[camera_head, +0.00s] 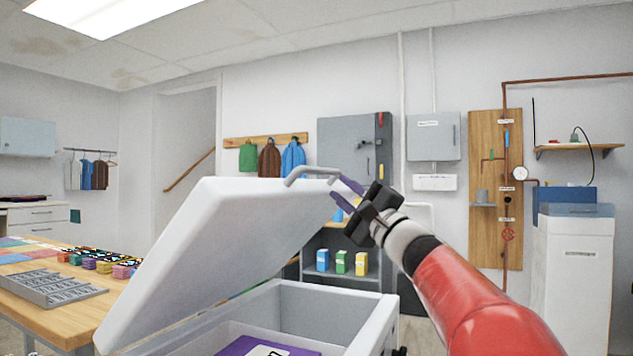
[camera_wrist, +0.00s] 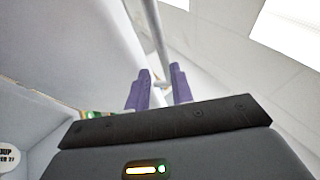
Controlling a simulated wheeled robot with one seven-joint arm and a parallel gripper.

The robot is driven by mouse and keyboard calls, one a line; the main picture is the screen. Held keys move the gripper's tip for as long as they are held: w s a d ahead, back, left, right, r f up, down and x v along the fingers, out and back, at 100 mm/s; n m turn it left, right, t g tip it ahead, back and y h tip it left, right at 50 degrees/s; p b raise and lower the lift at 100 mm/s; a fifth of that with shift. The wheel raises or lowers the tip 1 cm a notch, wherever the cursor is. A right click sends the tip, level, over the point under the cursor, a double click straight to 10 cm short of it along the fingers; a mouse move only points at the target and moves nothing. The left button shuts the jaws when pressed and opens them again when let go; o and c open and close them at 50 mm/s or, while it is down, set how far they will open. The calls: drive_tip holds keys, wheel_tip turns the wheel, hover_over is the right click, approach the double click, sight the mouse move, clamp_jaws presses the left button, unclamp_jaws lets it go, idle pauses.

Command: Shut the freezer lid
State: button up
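The white freezer lid (camera_head: 215,245) is raised and tilted over the open freezer (camera_head: 365,335). A grey bar handle (camera_head: 312,171) sits on the lid's upper edge. My gripper (camera_head: 338,188) is at the right end of this handle, with its purple fingers pointing left toward it. In the wrist view the two fingers (camera_wrist: 160,76) are apart. The handle bar (camera_wrist: 155,35) runs up from the gap between them. I cannot tell whether a finger touches it. The lid's pale face (camera_wrist: 75,50) fills the left of the wrist view.
A purple box (camera_head: 265,347) lies inside the freezer. A wooden table (camera_head: 80,318) with a grey tray (camera_head: 50,288) and coloured blocks stands left of the lid. A shelf (camera_head: 345,277) with small cartons stands behind. A white cabinet (camera_head: 575,270) is at the right.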

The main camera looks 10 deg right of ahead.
sight(326, 174)
drive_tip(key=p+x, duration=0.2)
drive_tip(key=x, duration=0.5)
drive_tip(key=shift+d+r+p, duration=0.15)
drive_tip(key=shift+r+p, duration=0.05)
drive_tip(key=shift+p, duration=0.1)
drive_tip(key=shift+w+a+r, duration=0.15)
drive_tip(key=shift+w+a, duration=0.1)
drive_tip(key=shift+w, duration=0.05)
clamp_jaws()
